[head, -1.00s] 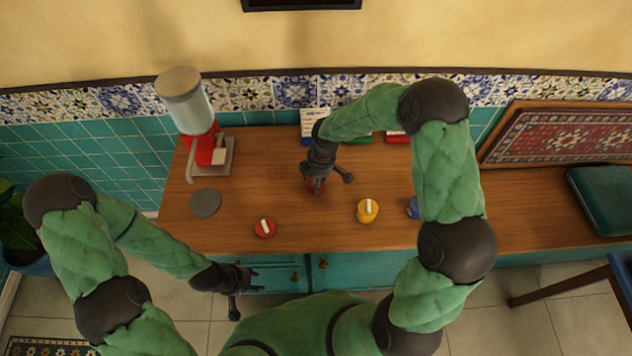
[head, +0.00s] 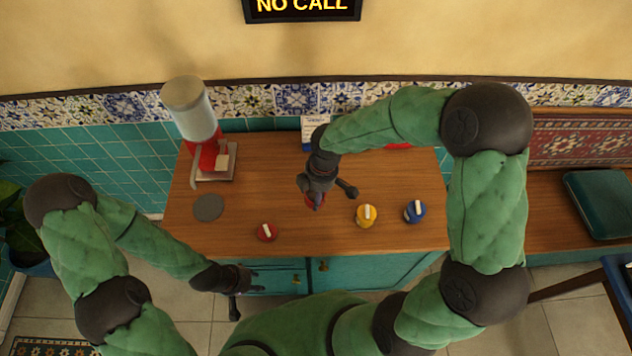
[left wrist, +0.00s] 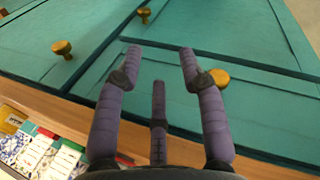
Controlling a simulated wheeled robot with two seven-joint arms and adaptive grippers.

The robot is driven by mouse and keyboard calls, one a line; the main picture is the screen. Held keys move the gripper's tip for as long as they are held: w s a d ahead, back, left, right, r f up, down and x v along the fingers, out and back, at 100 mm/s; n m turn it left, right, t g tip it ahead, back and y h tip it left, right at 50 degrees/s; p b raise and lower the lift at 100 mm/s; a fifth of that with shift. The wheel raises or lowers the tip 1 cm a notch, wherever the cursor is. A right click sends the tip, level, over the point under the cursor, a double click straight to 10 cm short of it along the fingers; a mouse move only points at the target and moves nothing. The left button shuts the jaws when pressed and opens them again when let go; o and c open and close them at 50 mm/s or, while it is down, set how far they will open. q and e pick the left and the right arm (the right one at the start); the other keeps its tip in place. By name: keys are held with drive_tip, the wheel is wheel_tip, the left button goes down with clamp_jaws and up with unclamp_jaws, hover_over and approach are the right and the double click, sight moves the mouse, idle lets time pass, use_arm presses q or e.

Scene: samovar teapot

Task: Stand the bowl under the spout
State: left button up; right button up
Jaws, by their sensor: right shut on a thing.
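The samovar, with a clear tank and red body (head: 203,155), stands on a grey base at the counter's back left. Its spout is too small to make out. My right gripper (head: 318,198) is over the middle of the counter, right of the samovar, shut on a small red thing (head: 315,204). The fingers mostly hide it, so I cannot tell whether it is the bowl, or whether it touches the counter. My left gripper (head: 240,284) is in front of the counter's cabinet, low and left. In the left wrist view its fingers (left wrist: 160,65) are apart and empty.
A flat grey disc (head: 208,207) lies before the samovar. A wall sign (head: 302,8) reads NO CALL. A white card (head: 312,124) stands at the back.

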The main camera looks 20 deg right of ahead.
drive_tip(key=s, duration=0.1)
drive_tip(key=s+a+r, duration=0.1)
drive_tip(key=s, duration=0.1)
drive_tip(key=s+r, duration=0.1)
drive_tip(key=s, duration=0.1)
drive_tip(key=shift+a+r+p, duration=0.15)
drive_tip(key=shift+a+p, duration=0.15)
drive_tip(key=shift+a, duration=0.05)
drive_tip(key=w+m, duration=0.1)
drive_tip(key=w+d+f+m, duration=0.1)
drive_tip(key=m, duration=0.1)
drive_tip(key=shift+f+b, duration=0.1)
drive_tip(key=shift+b, duration=0.25)
drive_tip(key=w+m, duration=0.1)
drive_tip(key=d+f+m, duration=0.1)
drive_tip(key=m, duration=0.1)
drive_tip(key=w+m, duration=0.1)
drive_tip(key=shift+w+d+f+t+h+b, duration=0.2)
drive_tip(key=shift+w+d+t+h+b, duration=0.05)
drive_tip(key=shift+w+t+h+b, duration=0.1)
drive_tip(key=shift+w+d+f+m+h+b, duration=0.15)
drive_tip(key=shift+w+d+f+m, duration=0.45)
drive_tip(key=shift+m, duration=0.7)
drive_tip(key=shift+w+d+f+m+h+b, duration=0.1)
drive_tip(key=shift+w+d+f+m+b, duration=0.2)
drive_tip(key=shift+w+m, duration=0.8)
drive_tip(key=shift+w+d+f+m+h+b, duration=0.15)
drive_tip(key=shift+w+d+f+m, duration=0.3)
drive_tip(key=shift+m, duration=1.05)
drive_tip(key=shift+r, duration=0.15)
